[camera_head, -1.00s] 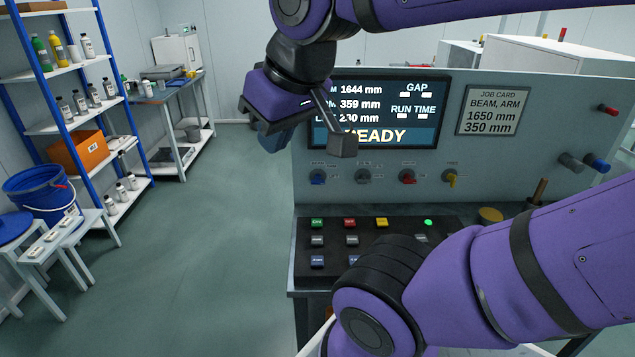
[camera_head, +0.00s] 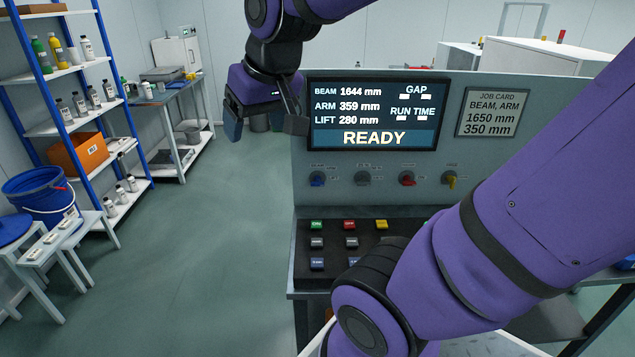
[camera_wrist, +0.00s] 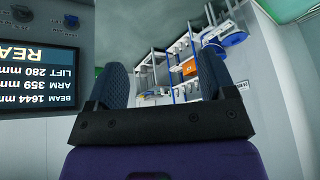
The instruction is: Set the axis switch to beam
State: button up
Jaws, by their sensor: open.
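A row of small rotary switches sits on the upright panel under the display: a blue one (camera_head: 317,178), a grey one (camera_head: 363,177), a red one (camera_head: 407,178) and a yellow one (camera_head: 450,179). My gripper (camera_head: 266,122) is open and empty, left of the display (camera_head: 373,113) and above the switches, touching nothing. In the wrist view its two fingers (camera_wrist: 164,76) stand wide apart. The display reads BEAM 1644, ARM 359, LIFT 280 mm and READY.
A job card (camera_head: 492,111) reads BEAM, ARM, 1650 mm, 350 mm. Push buttons (camera_head: 349,225) cover the sloped console, partly hidden behind my arm. A blue-framed shelf (camera_head: 69,127) and a side table (camera_head: 180,85) stand left. Floor between is clear.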

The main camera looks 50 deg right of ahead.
jog(key=w+d+f+m, duration=0.3)
jog(key=w+d+f, duration=0.1)
jog(key=w+d, duration=0.45)
jog(key=m+g+h, duration=0.2)
jog(key=m+h, duration=0.1)
jog(key=m, duration=0.2)
send_over(318, 183)
jog(key=s+a, duration=0.3)
jog(key=a, duration=0.1)
notch_tip(318, 183, down, 23)
jog(key=x, duration=1)
jog(key=shift+d, duration=0.35)
jog(key=shift+c, duration=0.4)
jog(key=c, duration=0.9)
jog(key=shift+o, duration=0.2)
